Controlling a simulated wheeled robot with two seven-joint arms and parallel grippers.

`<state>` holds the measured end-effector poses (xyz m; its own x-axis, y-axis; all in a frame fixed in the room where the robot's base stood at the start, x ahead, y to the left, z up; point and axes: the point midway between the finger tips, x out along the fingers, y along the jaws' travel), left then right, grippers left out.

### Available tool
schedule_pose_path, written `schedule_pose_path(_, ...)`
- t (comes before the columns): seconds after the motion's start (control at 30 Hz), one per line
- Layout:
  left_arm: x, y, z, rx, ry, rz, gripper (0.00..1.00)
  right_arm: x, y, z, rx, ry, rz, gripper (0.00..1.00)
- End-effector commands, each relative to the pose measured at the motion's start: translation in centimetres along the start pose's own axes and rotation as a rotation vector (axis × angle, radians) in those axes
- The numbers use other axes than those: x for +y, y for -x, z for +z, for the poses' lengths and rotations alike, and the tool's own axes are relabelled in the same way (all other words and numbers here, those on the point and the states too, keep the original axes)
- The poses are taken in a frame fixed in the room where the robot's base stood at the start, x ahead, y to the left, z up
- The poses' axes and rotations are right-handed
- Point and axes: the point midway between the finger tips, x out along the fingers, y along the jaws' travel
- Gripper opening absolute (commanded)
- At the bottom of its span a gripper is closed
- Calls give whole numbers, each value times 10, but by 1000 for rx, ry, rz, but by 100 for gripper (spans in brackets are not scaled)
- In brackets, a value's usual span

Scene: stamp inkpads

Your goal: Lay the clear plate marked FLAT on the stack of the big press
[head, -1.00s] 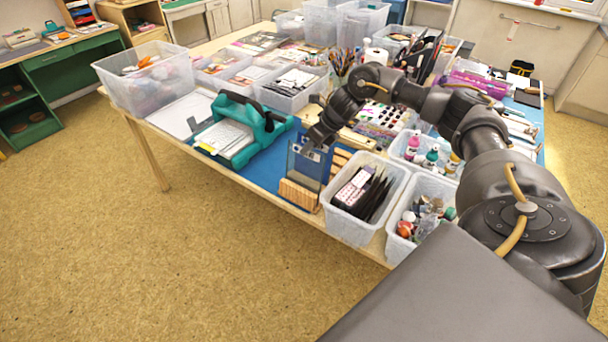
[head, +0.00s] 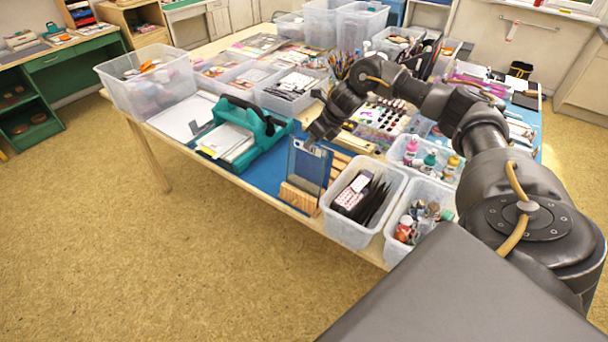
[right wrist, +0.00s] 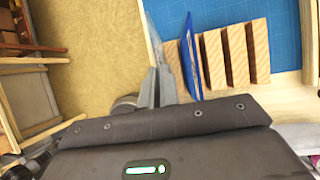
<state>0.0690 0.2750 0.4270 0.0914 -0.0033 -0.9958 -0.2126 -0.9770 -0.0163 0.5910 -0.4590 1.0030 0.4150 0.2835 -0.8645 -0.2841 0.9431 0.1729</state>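The big press is teal (head: 266,124), on the left part of the blue mat, with a pale stack (head: 228,141) on its bed. Upright plates stand at a slotted wooden rack (head: 297,198) by the table's front edge. In the right wrist view, a clear plate (right wrist: 152,34) shows almost edge-on, left of a blue plate (right wrist: 188,55) beside the rack's slats. No FLAT mark is readable. My right gripper (head: 313,141) is at the plates' top edge. Its fingers (right wrist: 163,88) are close together and look shut on the clear plate. My left gripper is out of view.
A clear bin of dark items (head: 352,232) stands just right of the rack, with a bin of bottles (head: 404,250) beyond it. A large clear bin (head: 140,97) stands at the table's left end. Blue mat (head: 262,172) lies bare between press and rack.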

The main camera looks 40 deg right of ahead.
Motion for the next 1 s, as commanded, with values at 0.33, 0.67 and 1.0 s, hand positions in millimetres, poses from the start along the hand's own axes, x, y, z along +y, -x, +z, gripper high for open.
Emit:
schedule_pose_path(0.33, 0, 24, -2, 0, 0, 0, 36, 0, 30, 17, -3, 0, -1, 0)
schedule_pose_path(0.67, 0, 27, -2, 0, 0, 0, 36, 0, 34, 19, -1, 0, 0, 0)
schedule_pose_path(1.0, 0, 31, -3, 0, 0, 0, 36, 47, 21, 22, 39, 204, 112, 0)
